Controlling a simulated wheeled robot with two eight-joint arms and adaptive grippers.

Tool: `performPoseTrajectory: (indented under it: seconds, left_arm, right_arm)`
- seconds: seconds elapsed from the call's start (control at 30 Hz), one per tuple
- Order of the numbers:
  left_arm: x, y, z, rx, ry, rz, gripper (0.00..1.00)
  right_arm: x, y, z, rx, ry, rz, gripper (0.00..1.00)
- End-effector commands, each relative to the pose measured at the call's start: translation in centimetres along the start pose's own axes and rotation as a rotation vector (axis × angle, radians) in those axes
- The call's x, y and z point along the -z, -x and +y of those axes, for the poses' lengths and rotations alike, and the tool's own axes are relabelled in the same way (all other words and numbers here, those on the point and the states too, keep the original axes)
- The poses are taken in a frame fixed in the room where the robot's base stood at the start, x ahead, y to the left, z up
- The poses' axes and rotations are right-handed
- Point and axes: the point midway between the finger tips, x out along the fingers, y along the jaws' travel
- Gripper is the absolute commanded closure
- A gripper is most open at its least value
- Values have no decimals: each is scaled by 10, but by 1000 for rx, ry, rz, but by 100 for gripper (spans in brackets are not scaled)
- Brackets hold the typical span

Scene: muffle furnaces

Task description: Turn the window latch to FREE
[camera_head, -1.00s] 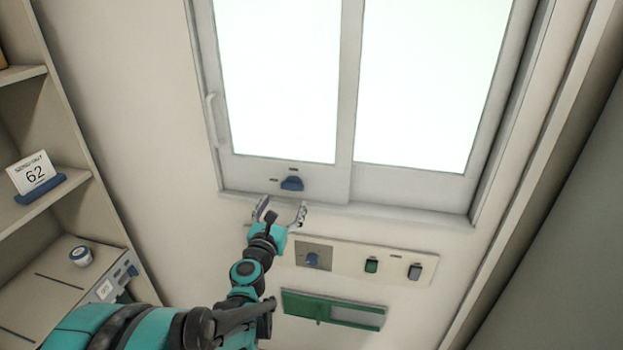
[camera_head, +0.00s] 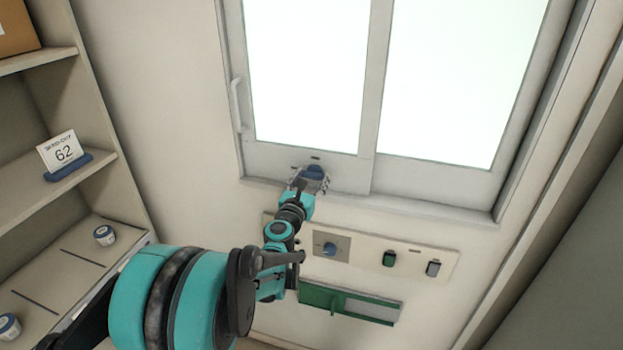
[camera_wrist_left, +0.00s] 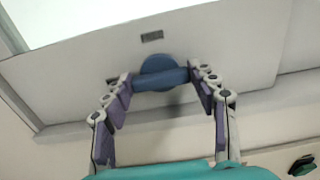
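The window latch (camera_head: 314,172) is a blue knob on the bottom rail of the left window sash, with small dark marks above it and to its left. In the left wrist view the latch (camera_wrist_left: 160,75) shows as a round blue base with a thick bar lying nearly level. My left gripper (camera_head: 310,178) is at the latch. In the left wrist view its purple-padded fingers (camera_wrist_left: 161,80) stand at the two ends of the bar, with no clear gap. The marks' lettering is too small to read. My right gripper is not in view.
Below the sill is a panel (camera_head: 428,259) with a blue knob (camera_head: 330,248), a green switch (camera_head: 389,258) and a grey switch (camera_head: 433,268). A green-framed holder (camera_head: 365,307) is lower.

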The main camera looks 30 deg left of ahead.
Motion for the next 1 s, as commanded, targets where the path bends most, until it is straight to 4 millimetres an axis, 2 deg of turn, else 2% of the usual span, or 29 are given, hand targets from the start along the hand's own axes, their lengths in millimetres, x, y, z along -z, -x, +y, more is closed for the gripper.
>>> performPoseTrajectory:
  seconds: [0.07, 0.47, 0.67, 1.0]
  left_arm:
    - [0, 0, 0, 0, 0, 0, 71]
    - [0, 0, 0, 0, -50, 0, 71]
    - [0, 0, -1, 1, -168, 0, 70]
    - [1, 0, -2, 1, -478, 0, 70]
  right_arm:
    - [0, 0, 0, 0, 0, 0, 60]
    - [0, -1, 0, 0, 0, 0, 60]
    - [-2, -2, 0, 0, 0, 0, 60]
    - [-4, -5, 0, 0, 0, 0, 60]
